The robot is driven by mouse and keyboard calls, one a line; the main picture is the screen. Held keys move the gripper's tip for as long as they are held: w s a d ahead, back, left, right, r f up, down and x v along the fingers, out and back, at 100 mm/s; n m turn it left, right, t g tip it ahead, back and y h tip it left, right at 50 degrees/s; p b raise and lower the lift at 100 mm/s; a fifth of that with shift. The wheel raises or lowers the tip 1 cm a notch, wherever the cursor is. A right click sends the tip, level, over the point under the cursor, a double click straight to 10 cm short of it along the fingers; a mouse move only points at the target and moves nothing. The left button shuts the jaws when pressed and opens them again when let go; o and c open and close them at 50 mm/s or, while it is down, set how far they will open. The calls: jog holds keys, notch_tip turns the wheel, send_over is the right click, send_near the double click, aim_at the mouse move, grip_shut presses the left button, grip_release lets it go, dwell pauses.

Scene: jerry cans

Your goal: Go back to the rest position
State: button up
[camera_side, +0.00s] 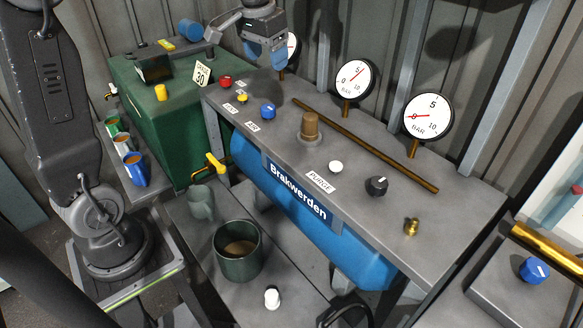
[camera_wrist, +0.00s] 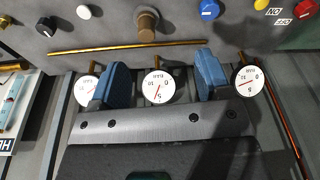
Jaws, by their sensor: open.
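My gripper (camera_side: 266,58) has blue fingertips and hangs above the back of the grey control bench (camera_side: 440,225), in front of the leftmost pressure gauge (camera_side: 292,46) in the side view. In the wrist view my gripper (camera_wrist: 162,76) shows two blue fingers spread well apart, with nothing held between them. A round gauge (camera_wrist: 158,86) shows through the gap, behind the fingers. The gripper is apart from the bench top.
Two more gauges (camera_side: 355,81) (camera_side: 428,117) stand along the bench's back edge, before a corrugated wall. A green cabinet (camera_side: 150,110) and mugs (camera_side: 133,168) are left; a pot (camera_side: 238,250) is below.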

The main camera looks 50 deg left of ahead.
jog(key=s+d+f+m+t, duration=0.1)
jog(key=s+d+f, duration=0.1)
jog(key=s+d, duration=0.4)
jog(key=s+d+f+t, duration=0.2)
jog(key=s+d, duration=0.4)
jog(key=s, duration=0.8)
jog(key=shift+s+m+h, duration=0.3)
jog(key=shift+m, duration=0.1)
